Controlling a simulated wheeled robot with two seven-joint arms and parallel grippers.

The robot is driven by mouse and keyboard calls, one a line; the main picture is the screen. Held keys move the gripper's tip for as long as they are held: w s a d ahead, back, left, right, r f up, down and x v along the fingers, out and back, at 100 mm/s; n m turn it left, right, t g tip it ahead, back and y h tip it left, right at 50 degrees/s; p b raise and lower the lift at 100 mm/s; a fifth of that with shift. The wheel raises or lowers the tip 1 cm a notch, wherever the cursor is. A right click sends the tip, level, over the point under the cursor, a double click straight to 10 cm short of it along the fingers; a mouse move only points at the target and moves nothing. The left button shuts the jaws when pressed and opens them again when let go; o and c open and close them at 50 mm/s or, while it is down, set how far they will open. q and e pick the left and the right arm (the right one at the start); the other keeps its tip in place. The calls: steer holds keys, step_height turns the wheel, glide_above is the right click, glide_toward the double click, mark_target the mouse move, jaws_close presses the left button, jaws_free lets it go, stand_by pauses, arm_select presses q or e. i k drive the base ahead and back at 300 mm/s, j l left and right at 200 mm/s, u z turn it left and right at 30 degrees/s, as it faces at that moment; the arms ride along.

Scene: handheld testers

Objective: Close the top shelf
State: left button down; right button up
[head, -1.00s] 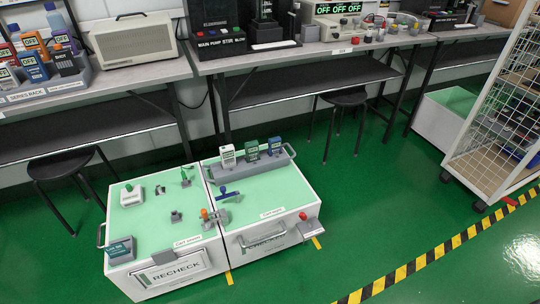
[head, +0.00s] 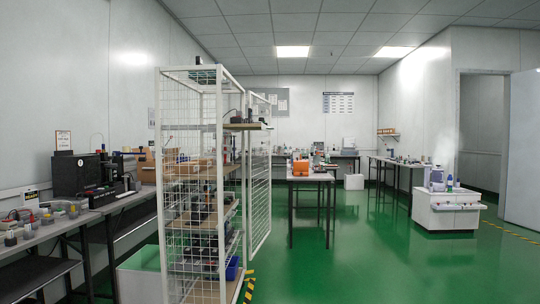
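A tall white wire-mesh rack (head: 221,200) stands left of centre in the head view. Its several brown shelves hold small dark items. The top shelf (head: 262,126) is a thin brown board with a small dark object on it. It appears to stick out to the right past the rack's front post, over the mesh panel side. A tall white mesh panel (head: 261,190), which looks like an open door, stands at the rack's right side. Neither of my grippers is in view.
A bench with testers (head: 90,185) runs along the left wall. A table with an orange device (head: 301,168) stands beyond the rack. A white cart (head: 447,212) is at the right, near a doorway. Green floor (head: 390,270) is clear in the right foreground.

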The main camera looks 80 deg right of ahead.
mark_target(236, 124)
steer(key=l+z, duration=0.85)
steer(key=i+l+z, duration=0.1)
steer(key=l+z, duration=0.15)
steer(key=z, duration=0.2)
steer(key=i+l+z, duration=0.15)
steer(key=l+z, duration=0.3)
steer(key=i+l+z, duration=0.15)
steer(key=z, duration=0.25)
